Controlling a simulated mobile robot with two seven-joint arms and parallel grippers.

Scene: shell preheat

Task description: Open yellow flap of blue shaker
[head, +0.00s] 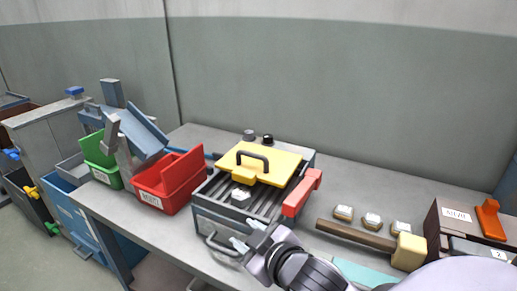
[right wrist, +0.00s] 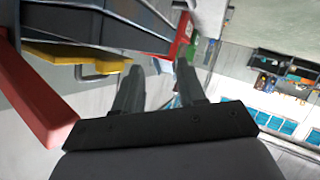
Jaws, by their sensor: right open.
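The blue-grey shaker (head: 213,213) stands on the table in the middle of the head view. Its yellow flap (head: 285,163) lies over the rear of the barred top and carries a dark arched handle (head: 254,156). A small white piece (head: 241,195) sits on the bars in front of the flap. My right gripper (head: 247,234) is open and empty at the shaker's front, close to a grey front handle (head: 219,245); I cannot tell whether they touch. The right wrist view shows the open fingers (right wrist: 160,88) apart from the flap (right wrist: 70,55). My left gripper is not in view.
A red lever (head: 302,193) juts from the shaker's right side. Red (head: 162,193) and green (head: 104,175) bins stand left. A wooden-handled mallet (head: 408,251) and several small white-topped pieces (head: 372,221) lie right, beside a brown box (head: 447,222).

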